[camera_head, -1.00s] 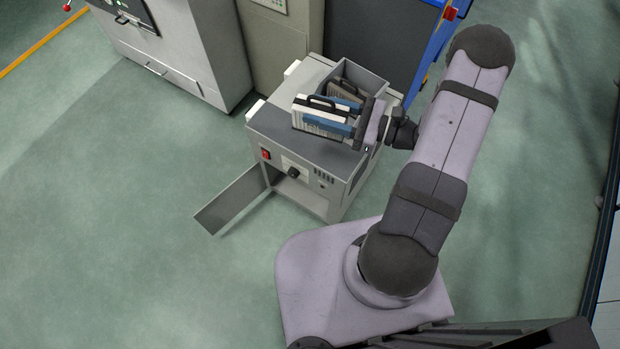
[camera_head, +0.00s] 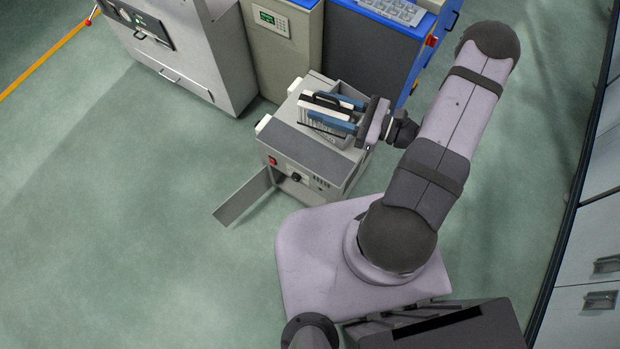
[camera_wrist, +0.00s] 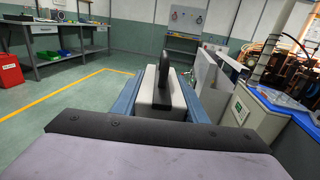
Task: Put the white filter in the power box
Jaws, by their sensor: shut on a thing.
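The white filter (camera_head: 316,108), with a black handle on top, is upright in my gripper (camera_head: 324,108). The blue fingers are shut on it, one along each side. In the wrist view the filter (camera_wrist: 160,92) and its handle show between the fingers (camera_wrist: 162,84). The grey power box (camera_head: 305,147) stands on the floor with its front door swung open. The filter is over the box top, in front of or over its top opening. I cannot tell whether it touches the box, and the opening is mostly hidden.
The open door (camera_head: 242,201) juts out at the front left. A beige cabinet (camera_head: 283,50) and a blue-topped console (camera_head: 385,14) stand close behind the box. A large grey machine (camera_head: 185,55) is at the back left. The green floor to the left is clear.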

